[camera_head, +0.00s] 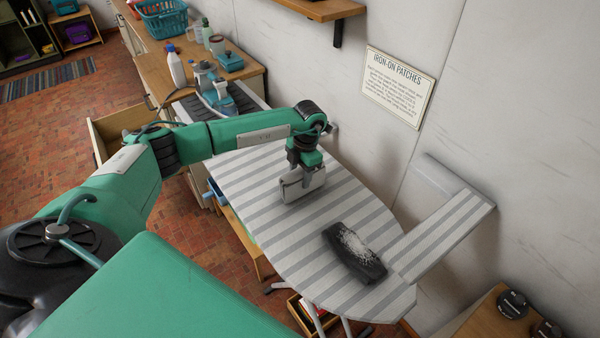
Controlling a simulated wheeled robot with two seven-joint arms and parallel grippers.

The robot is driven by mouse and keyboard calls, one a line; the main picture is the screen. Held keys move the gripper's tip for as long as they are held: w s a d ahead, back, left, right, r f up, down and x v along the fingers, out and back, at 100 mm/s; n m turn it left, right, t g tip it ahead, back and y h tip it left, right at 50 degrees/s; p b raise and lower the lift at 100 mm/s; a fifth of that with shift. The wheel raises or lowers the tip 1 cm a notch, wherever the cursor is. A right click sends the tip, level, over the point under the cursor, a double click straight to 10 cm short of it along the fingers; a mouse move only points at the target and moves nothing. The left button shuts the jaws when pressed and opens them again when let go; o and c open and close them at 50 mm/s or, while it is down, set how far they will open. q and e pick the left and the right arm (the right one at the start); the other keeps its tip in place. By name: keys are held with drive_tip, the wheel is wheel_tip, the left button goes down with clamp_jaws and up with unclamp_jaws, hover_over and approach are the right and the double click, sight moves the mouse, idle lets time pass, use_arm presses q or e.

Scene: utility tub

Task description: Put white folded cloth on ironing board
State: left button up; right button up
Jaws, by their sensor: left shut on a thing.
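The ironing board (345,290) has a grey and white striped cover and stretches across the middle of the view. My left arm reaches over it from the left. My left gripper (304,169) points down over the board and is shut on a pale, flat, folded piece, the white folded cloth (298,186). The cloth hangs at or just above the striped cover; I cannot tell if it touches. The jaws hide part of its upper edge. My right gripper is not in view.
A dark block with white flecks (352,256) lies on the board near its rounded end. A striped sleeve board (445,235) juts beside the wall at right. A wooden counter (160,75) with bottles and a teal basket (163,18) stands behind. An open drawer (105,130) is at left.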

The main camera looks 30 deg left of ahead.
use_arm(q)
drive_tip(key=o, duration=1)
drive_tip(key=shift+f, duration=0.1)
drive_tip(key=shift+c, duration=0.2)
drive_tip(key=shift+r, duration=0.2)
drive_tip(key=shift+w+r, duration=0.1)
drive_tip(key=shift+r, duration=0.1)
drive_tip(key=r+b, duration=0.1)
drive_tip(key=r, duration=0.2)
drive_tip(key=w+r+b, duration=0.1)
drive_tip(key=r, duration=0.3)
drive_tip(key=r+b, duration=0.2)
drive_tip(key=r, duration=0.1)
drive_tip(key=shift+w+d+r, duration=0.2)
drive_tip(key=shift+d+r, duration=0.05)
drive_tip(key=shift+d, duration=0.1)
drive_tip(key=shift+r, duration=0.45)
